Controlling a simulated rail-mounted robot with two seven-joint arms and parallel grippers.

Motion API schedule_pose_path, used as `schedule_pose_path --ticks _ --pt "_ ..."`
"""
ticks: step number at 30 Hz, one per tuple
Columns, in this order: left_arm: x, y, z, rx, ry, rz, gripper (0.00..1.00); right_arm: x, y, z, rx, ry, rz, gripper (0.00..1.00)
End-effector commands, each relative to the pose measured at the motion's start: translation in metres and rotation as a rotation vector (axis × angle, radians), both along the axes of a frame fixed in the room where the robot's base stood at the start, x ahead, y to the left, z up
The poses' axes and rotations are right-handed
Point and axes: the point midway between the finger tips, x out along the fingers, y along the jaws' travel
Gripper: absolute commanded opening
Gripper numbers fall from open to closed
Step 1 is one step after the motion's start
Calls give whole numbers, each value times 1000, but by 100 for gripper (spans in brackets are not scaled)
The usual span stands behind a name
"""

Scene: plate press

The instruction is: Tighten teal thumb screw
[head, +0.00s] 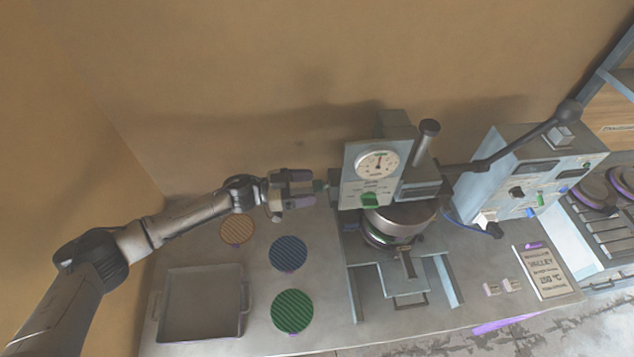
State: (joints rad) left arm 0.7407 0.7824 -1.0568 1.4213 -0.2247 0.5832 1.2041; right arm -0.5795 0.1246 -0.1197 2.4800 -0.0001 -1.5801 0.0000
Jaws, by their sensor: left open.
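The plate press (352,183) stands at the back middle of the bench, with a round gauge (377,163) and a green knob (369,200) on its front. A small greyish-teal part (320,186), which looks like the thumb screw, sticks out from the press's left side. My left gripper (307,188) points right towards it, with its two purple-padded fingers apart, one above and one below the level of the screw. The fingertips reach close to the screw; I cannot tell whether they touch it. My right gripper is not in view.
Orange (237,229), blue (288,253) and green (292,311) striped discs lie left of the press. A shallow grey tray (245,297) sits at the front left. A control box (530,180) and a printed sign (547,271) are on the right.

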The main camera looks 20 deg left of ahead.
Motion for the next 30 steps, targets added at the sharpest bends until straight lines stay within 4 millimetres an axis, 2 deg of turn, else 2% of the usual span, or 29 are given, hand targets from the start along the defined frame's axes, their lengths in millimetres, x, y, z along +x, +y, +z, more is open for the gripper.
schedule_pose_path --ticks 7,20,30 --pt "11 -20 1 0 -1 1 66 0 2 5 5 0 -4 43" --pt "13 -25 0 0 -1 1 66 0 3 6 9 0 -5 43" --pt "13 -25 0 0 -1 1 34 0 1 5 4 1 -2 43"
